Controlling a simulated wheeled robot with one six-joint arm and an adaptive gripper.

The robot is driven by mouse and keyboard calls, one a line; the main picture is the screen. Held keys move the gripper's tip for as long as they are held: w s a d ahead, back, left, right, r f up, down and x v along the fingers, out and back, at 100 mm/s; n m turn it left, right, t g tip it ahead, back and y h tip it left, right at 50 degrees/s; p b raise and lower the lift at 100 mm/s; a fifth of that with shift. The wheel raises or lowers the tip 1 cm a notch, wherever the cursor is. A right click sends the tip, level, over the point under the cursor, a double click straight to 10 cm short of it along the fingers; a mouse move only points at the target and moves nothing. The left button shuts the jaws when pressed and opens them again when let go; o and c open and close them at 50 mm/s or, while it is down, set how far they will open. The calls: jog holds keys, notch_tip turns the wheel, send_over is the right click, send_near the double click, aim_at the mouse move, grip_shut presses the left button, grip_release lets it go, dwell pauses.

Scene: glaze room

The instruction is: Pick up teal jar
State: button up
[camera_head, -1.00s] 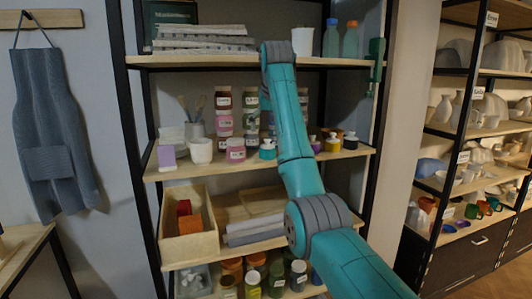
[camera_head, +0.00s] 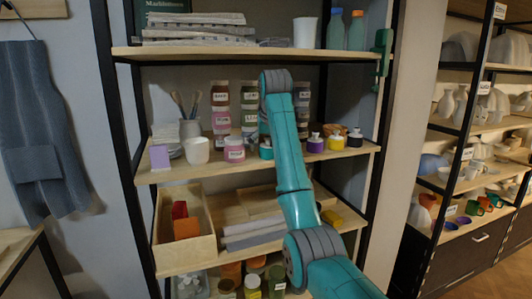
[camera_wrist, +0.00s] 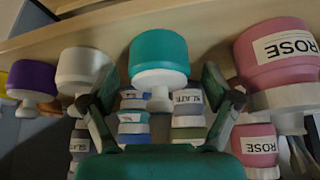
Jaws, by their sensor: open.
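The teal jar (camera_head: 266,152) stands on the middle shelf board, partly hidden by my arm in the head view. In the wrist view, which is upside down, the teal jar (camera_wrist: 158,50) with its white neck is at top centre. My gripper (camera_wrist: 160,85) is open, with one finger on each side of the picture of the jar. The jar appears ahead of and between the fingers, and nothing is held. Whether a finger touches the jar cannot be told. In the head view my gripper is hidden behind my arm.
A pink ROSE jar (camera_wrist: 278,55) is close on one side of the teal jar, and a white jar (camera_wrist: 80,70) and purple jar (camera_wrist: 32,80) on the other. Stacked labelled jars (camera_head: 220,120) stand behind. The upper shelf board (camera_head: 230,52) is above.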

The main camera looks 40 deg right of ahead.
jog(key=c, duration=1.5)
jog(key=shift+o, duration=0.2)
jog(key=shift+r, duration=0.1)
jog(key=shift+r, duration=0.1)
